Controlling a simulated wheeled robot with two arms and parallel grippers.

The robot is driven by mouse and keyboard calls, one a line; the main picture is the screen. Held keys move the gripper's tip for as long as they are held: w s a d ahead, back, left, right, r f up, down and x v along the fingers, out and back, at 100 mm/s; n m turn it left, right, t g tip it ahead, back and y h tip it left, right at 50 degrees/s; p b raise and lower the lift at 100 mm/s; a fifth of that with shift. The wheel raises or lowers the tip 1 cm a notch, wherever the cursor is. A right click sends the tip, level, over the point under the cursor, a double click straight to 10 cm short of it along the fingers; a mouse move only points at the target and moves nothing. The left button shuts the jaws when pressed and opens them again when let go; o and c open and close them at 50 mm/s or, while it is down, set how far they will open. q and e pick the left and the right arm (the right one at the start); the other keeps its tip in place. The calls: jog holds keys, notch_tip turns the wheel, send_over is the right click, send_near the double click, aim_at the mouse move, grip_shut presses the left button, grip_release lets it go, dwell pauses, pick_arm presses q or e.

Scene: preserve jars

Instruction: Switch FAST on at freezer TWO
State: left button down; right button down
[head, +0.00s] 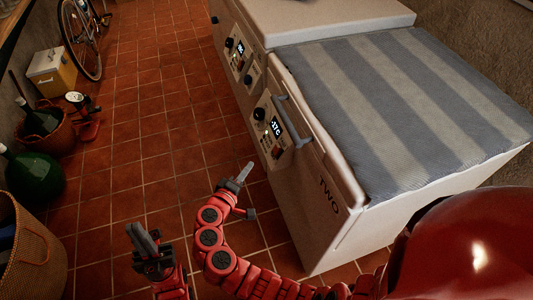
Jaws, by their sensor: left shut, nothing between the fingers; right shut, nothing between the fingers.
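Freezer TWO (300,215) is a white chest with "TWO" lettered on its front corner and a grey-and-cream striped cloth (405,100) over its lid. Its control panel (268,130) has a black knob, a lit display and small switches or lights, one of them reddish. The lettering is too small to read, so I cannot tell which switch is FAST or how it is set. My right gripper (245,172) is shut and empty, in front of and below the panel, apart from it. My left gripper (143,240) is shut and empty, further left over the floor.
A second white freezer (325,18) with its own panel (240,55) stands beyond freezer TWO. A grey handle (292,118) projects near the panel. Along the left are baskets (30,250), a green demijohn (32,175), a cooler box (52,72) and a bicycle (82,40). The tiled aisle between is clear.

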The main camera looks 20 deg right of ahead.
send_near(276, 144)
jog(key=w, duration=0.3)
jog(key=shift+w+d+f+p, duration=0.2)
jog(key=shift+d+f, duration=0.05)
jog(key=shift+d, duration=0.35)
jog(key=shift+w+d+f+p, duration=0.2)
jog(key=shift+d+f, duration=0.05)
jog(key=shift+d, duration=0.4)
jog(key=shift+w+d+f+p, duration=0.2)
jog(key=shift+d, duration=0.4)
